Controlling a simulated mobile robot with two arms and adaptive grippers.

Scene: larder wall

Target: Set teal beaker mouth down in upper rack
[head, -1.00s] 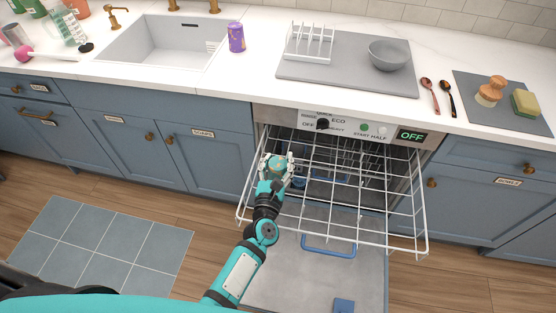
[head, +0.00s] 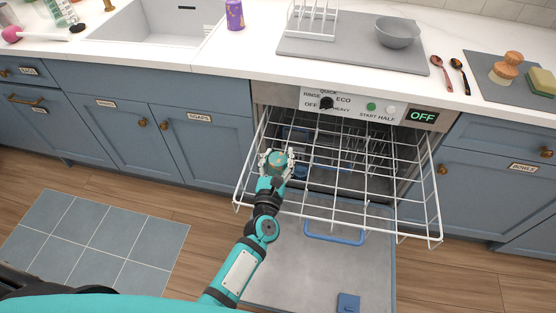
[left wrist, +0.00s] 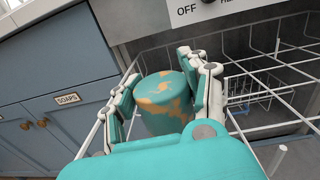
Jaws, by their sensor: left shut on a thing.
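The teal beaker (head: 278,160) has orange-brown patches. My left gripper (head: 276,163) is shut on it at the left part of the upper rack (head: 340,212), a white wire rack pulled out of the dishwasher. In the left wrist view the beaker (left wrist: 163,100) sits between the two fingers, with a closed, flat end facing up and toward the camera. Its mouth is hidden. Rack wires pass beside and behind the gripper; I cannot tell whether the beaker touches them. My right gripper is not in view.
The dishwasher door (head: 300,265) lies open below the rack. The rest of the upper rack looks empty. The counter above holds a purple can (head: 234,15), a grey bowl (head: 397,32) and a white dish rack (head: 312,22). Blue cabinets (head: 205,150) flank the dishwasher.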

